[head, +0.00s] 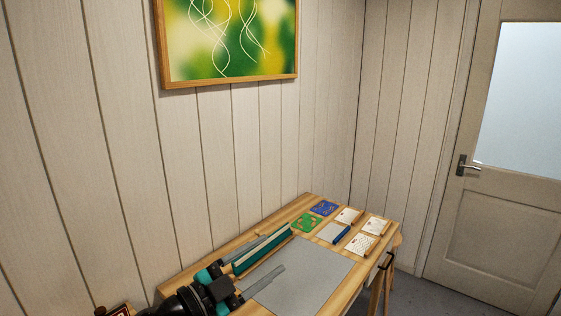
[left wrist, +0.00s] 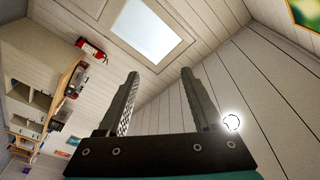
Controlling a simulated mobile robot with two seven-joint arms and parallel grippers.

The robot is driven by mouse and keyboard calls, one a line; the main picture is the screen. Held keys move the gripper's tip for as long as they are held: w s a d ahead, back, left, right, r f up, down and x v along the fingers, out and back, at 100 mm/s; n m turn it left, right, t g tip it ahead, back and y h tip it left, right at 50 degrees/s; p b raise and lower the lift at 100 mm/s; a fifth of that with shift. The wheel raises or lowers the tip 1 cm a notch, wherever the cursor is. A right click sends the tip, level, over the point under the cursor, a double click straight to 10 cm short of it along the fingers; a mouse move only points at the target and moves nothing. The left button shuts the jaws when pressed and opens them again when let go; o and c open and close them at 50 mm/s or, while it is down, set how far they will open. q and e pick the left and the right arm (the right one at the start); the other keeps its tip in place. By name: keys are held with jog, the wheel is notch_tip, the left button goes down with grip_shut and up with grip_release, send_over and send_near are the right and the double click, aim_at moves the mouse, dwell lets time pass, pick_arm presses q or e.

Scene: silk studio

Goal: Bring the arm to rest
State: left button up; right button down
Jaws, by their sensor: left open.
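My left gripper (head: 274,252) comes in at the bottom of the head view, above the near left part of the wooden table (head: 347,291). Its two grey fingers stand apart and point up and to the right. In the left wrist view the same gripper (left wrist: 160,73) is open, with nothing between its fingers. A skylight or window pane and the panelled wall show beyond the fingers. My right gripper is not in view.
A dark green tray (head: 262,252) lies close to the left gripper. A grey mat (head: 312,272) covers the table middle. Blue (head: 324,208) and green (head: 307,223) patterned squares and several white cards lie at the far end. A door (head: 507,215) stands at the right.

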pick_arm(q)
jog(key=s+a+f+n+y, duration=0.7)
jog(key=a+f+n+y, duration=0.5)
jog(key=n+y, duration=0.35)
jog(key=s+f+g+h, duration=0.1)
jog(key=s+f+g, duration=0.35)
jog(key=s, duration=0.65)
jog(key=s+f+g+h, duration=0.1)
jog(key=s+f+g, duration=0.35)
jog(key=s, duration=0.65)
notch_tip(320, 180, down, 30)
jog(key=g+b, duration=0.1)
jog(key=b, duration=0.9)
jog(key=s+a+f+b, duration=0.1)
jog(key=s+f+b, duration=0.2)
jog(key=s+f, duration=0.2)
jog(key=s+a+f+g+b, duration=0.1)
jog(key=s+f+b, duration=0.2)
jog(key=f, duration=0.9)
jog(key=s+a+f+b, duration=0.1)
jog(key=s+f+b, duration=0.3)
jog(key=s+f, duration=0.4)
jog(key=shift+s+a+f+g+y, duration=0.25)
jog(key=shift+s+f+g+y, duration=0.1)
jog(key=shift+s+g, duration=0.1)
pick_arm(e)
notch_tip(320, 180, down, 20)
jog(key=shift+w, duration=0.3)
